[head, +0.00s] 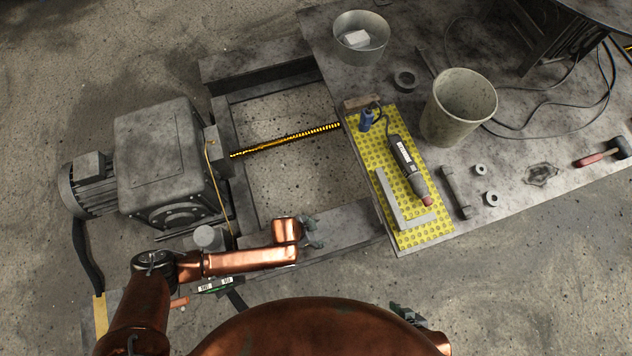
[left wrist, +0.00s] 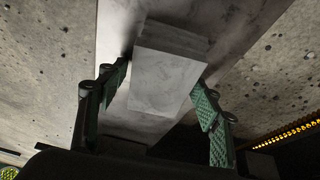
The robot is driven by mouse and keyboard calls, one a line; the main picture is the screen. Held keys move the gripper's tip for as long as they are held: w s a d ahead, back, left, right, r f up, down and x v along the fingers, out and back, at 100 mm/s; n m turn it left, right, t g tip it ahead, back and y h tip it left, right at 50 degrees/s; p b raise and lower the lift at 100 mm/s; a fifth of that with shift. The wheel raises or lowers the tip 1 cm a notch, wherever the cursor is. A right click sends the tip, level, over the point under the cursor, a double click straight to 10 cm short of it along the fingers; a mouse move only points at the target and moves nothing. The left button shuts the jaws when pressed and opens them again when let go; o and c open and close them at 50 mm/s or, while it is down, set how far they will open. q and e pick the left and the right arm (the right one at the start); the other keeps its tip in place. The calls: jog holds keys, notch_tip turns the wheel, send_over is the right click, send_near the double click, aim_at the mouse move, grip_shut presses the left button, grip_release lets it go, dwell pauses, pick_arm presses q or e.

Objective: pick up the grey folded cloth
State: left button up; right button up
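The grey folded cloth (left wrist: 162,78) shows in the left wrist view as a pale, layered block on a grey metal surface (left wrist: 240,25). My left gripper (left wrist: 163,97) has its two green-padded fingers spread, one on each side of the cloth; I cannot tell whether they touch it. In the head view my left gripper (head: 313,233) is low over the front beam of the metal frame, and I cannot make out the cloth there. My right gripper (head: 404,313) shows only partly near the bottom edge, away from the bench, and its fingers are unclear.
A motor with gearbox (head: 160,160) stands left of the frame (head: 345,225), with a threaded yellow-black rod (head: 285,141) across the opening. On the bench are a yellow mat (head: 425,235) with a power tool (head: 405,160), a bucket (head: 458,105) and a bowl (head: 362,50) holding something white.

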aim_at(319, 230)
pick_arm(q)
jog(key=c, duration=0.9)
jog(key=shift+c, duration=0.2)
pick_arm(e)
jog(key=shift+f, duration=0.1)
